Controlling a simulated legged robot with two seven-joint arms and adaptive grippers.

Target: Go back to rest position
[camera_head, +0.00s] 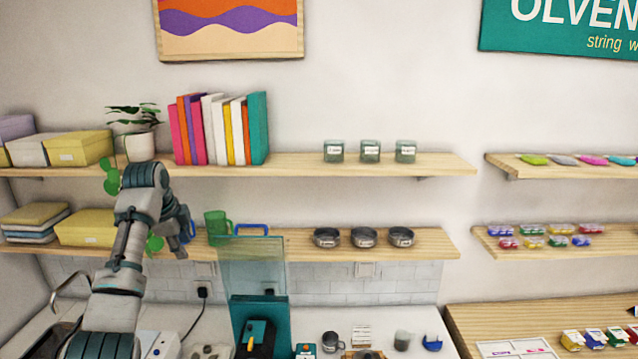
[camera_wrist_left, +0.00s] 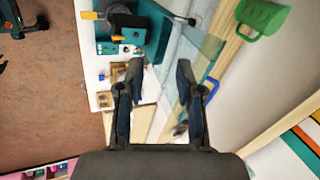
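My left arm comes in from the left in the head view and reaches up in front of the shelves. Its gripper (camera_head: 183,226) is near the lower shelf (camera_head: 292,243), left of a green mug (camera_head: 217,227). The wrist view shows the left gripper (camera_wrist_left: 158,78) with its two dark fingers apart and nothing held between them. The green mug (camera_wrist_left: 264,16) shows there at the upper right, clear of the fingers. My right gripper is in neither view.
A clear upright panel (camera_head: 252,264) stands above a teal machine (camera_head: 260,322) on the counter. A potted plant (camera_head: 139,146) and books (camera_head: 218,130) stand on the upper shelf (camera_head: 300,165). Metal bowls (camera_head: 364,237) sit on the lower shelf.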

